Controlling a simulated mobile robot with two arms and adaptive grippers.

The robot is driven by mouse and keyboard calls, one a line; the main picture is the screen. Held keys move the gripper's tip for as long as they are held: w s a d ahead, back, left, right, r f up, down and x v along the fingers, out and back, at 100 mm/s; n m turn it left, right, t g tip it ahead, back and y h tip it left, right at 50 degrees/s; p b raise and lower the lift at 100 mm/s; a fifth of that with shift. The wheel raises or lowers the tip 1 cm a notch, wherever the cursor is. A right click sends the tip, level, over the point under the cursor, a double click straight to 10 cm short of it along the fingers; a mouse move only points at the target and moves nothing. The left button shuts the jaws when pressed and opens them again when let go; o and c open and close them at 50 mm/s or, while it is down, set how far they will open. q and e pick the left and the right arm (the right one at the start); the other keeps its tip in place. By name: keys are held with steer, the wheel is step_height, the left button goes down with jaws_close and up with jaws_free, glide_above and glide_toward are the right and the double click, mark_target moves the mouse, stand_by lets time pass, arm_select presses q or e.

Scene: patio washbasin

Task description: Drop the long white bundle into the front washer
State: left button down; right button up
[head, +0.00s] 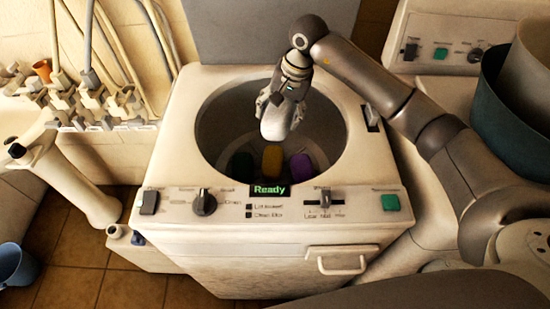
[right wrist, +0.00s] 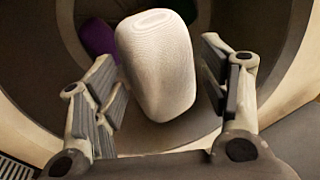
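The front washer (head: 268,238) stands in the middle of the head view with its lid up and its drum open. My right gripper (head: 284,98) points down into the drum opening. The long white bundle (head: 275,125) is just below it, over the drum. In the right wrist view, my right gripper (right wrist: 168,95) has its fingers spread wide. The white bundle (right wrist: 157,68) is between and beyond the fingers, with gaps visible on both sides, so it looks unheld. Whether it touches anything below is hidden. My left gripper is not in view.
Green (head: 241,165), yellow (head: 272,159) and purple (head: 302,166) bundles lie in the drum. A second machine (head: 443,52) stands at the back right, beside a dark green tub (head: 508,122). Pipes and a cluttered rack (head: 85,108) are at left.

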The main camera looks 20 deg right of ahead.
steer(key=shift+o, duration=1.2)
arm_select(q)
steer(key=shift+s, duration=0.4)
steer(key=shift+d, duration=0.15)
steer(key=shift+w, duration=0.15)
arm_select(e)
steer(key=v, duration=1.2)
steer(key=shift+r, duration=0.1)
